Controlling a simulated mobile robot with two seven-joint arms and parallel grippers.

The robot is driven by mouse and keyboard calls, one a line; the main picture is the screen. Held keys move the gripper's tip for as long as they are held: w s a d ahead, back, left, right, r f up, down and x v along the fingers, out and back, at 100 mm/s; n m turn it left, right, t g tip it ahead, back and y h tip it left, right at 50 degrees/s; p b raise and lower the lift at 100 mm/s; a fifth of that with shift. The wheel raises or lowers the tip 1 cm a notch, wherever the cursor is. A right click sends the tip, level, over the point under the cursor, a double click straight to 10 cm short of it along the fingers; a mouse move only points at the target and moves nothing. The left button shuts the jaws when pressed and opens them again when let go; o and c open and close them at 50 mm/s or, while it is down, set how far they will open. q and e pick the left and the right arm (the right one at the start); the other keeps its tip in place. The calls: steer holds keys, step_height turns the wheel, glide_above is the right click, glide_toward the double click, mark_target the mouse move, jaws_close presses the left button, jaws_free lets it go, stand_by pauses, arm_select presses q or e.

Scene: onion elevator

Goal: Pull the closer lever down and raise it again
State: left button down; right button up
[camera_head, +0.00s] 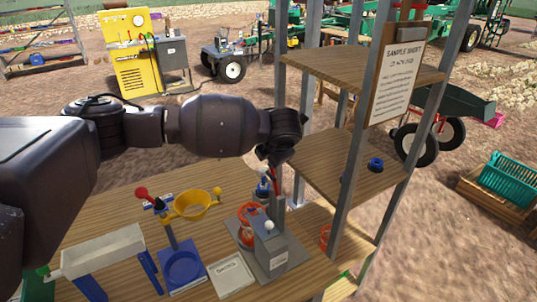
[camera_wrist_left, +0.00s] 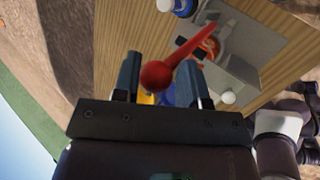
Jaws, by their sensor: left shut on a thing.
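The closer (camera_head: 268,247) is a grey device on the wooden table, with a grey post and a white knob. Its red lever ends in a red ball, seen large in the wrist view (camera_wrist_left: 158,75), and points up from the device. My left gripper (camera_head: 270,152) is above the closer at the lever's end. In the wrist view its two fingers (camera_wrist_left: 161,80) stand on either side of the red ball and hold it. In the head view the gripper mostly hides the ball. My right gripper is in neither view.
A blue stand with a yellow funnel (camera_head: 193,205) and a second red-knobbed lever (camera_head: 142,193) stands left of the closer. A shelf rack (camera_head: 345,160) with metal posts rises close on the right, holding a blue ring (camera_head: 375,164).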

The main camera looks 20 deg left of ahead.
arm_select(q)
steer(key=c, duration=1)
jaws_free()
steer(key=shift+f, duration=0.1)
steer(key=o, duration=0.4)
steer(key=shift+w+d, duration=0.1)
steer(key=shift+w, duration=0.1)
steer(key=shift+c, duration=0.2)
steer(key=shift+s, duration=0.1)
steer(key=b+v, duration=0.1)
steer(key=v, duration=0.9)
steer(key=shift+s+r, duration=0.2)
steer(key=shift+r, duration=0.2)
